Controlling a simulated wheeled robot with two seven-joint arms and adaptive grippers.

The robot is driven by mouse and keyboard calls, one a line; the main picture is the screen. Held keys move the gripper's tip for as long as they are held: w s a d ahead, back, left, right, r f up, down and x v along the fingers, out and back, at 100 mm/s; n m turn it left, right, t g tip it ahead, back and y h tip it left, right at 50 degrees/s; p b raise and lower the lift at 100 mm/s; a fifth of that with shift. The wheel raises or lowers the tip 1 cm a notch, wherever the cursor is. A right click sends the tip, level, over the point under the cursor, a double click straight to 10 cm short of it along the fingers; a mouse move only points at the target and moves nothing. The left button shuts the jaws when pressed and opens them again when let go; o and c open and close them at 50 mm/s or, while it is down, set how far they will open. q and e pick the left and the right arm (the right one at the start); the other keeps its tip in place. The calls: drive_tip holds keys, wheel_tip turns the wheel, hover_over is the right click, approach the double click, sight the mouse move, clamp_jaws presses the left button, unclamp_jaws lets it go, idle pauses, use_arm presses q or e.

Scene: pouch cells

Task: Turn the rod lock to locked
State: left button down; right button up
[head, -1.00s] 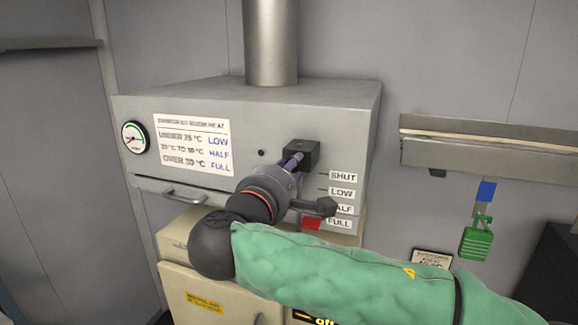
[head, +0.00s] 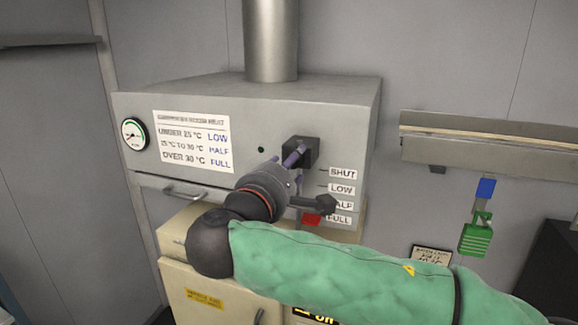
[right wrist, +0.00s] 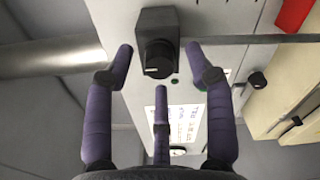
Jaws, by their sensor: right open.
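The rod lock is a dark block (head: 300,151) on the front of the grey metal box. In the right wrist view its round black knob (right wrist: 158,58) shows a pale mark on its lower edge, and a grey rod (right wrist: 255,39) runs from the block to the right. My right gripper (right wrist: 158,66) is open, its three purple fingers spread around and in front of the knob, with nothing held. In the head view the gripper (head: 286,168) partly covers the block, and the knob is hidden. My left gripper is not in view.
A dark handle (head: 326,205) sits beside the HALF label, below SHUT and LOW. A red block (head: 312,219) is just under it. A drawer handle (head: 182,193) is at left. A pipe (head: 271,40) rises from the box.

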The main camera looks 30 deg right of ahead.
drive_tip(key=v, duration=1.1)
drive_tip(key=shift+s+a, duration=0.2)
drive_tip(key=shift+a, duration=0.05)
drive_tip(key=shift+f, duration=0.1)
drive_tip(key=w+a+f+n+y+b, duration=0.25)
drive_tip(key=w+f, duration=0.25)
drive_tip(key=f, duration=0.6)
drive_tip(key=w+a+f+n+y+b, duration=0.2)
drive_tip(key=w+f+b, duration=0.15)
drive_tip(key=f, duration=0.75)
wheel_tip(320, 180, down, 27)
drive_tip(key=w+a+g+y+b, duration=0.2)
drive_tip(key=g+y+b, duration=0.2)
drive_tip(key=g+b, duration=0.15)
drive_tip(key=s+f+m+g+y+b, duration=0.2)
drive_tip(key=s+f+m+b, duration=0.4)
drive_tip(key=f, duration=1.4)
drive_tip(key=s+a+f+m+g+y+b, duration=0.1)
drive_tip(key=s+f+m+y+b, duration=0.3)
drive_tip(key=f, duration=1.6)
drive_tip(key=s+a+f+m+g+y+b, duration=0.1)
drive_tip(key=s+f+m+b, duration=0.8)
drive_tip(key=f, duration=1.1)
drive_tip(key=shift+s+m+g+y+b, duration=0.2)
drive_tip(key=shift+m+g+y+b, duration=0.6)
drive_tip(key=shift+y, duration=0.35)
